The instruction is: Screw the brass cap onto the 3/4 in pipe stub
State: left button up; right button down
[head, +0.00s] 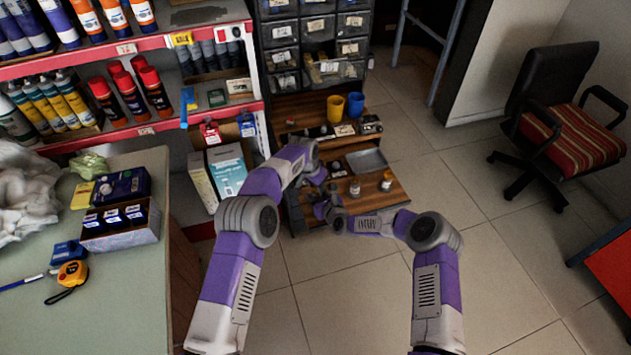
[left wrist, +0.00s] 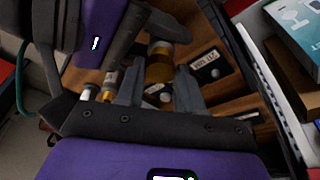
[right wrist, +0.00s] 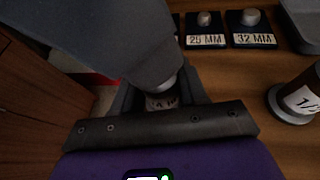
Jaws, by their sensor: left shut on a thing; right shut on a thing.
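My left gripper (head: 317,178) is shut on the brass cap (left wrist: 159,70), which shows gold between its fingers in the left wrist view. My right gripper (head: 330,208) is shut on the pipe stub (right wrist: 161,102), whose white label, partly hidden, seems to read 3/4 IN in the right wrist view. The grey stub end shows just above the label. The dark left gripper hangs right over the stub and hides the cap there. In the left wrist view, a pale labelled part sits directly beyond the cap. I cannot tell whether cap and stub touch or how far any thread is engaged.
A stub labelled 1/2 (right wrist: 302,100) stands to the right. Plates labelled 25 MM (right wrist: 205,38) and 32 MM (right wrist: 252,40) lie behind. A grey tray (head: 367,160) and yellow and blue cups (head: 335,108) (head: 355,104) are on the wooden bench (head: 385,196).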

pick_arm(q)
jog(key=shift+f, duration=0.6)
dwell(0.6)
jog(key=m, duration=0.3)
jog(key=m+h, duration=0.1)
jog(key=shift+w+f+m+g, duration=0.1)
jog(key=shift+w+m+g, duration=0.2)
jog(key=shift+g, duration=0.1)
jog(key=shift+s+a+m+g, duration=0.2)
jog(key=shift+m+g, duration=0.1)
jog(key=shift+m, duration=0.7)
jog(key=shift+d, duration=0.1)
jog(key=o, duration=1)
jog(key=shift+r, duration=2.4)
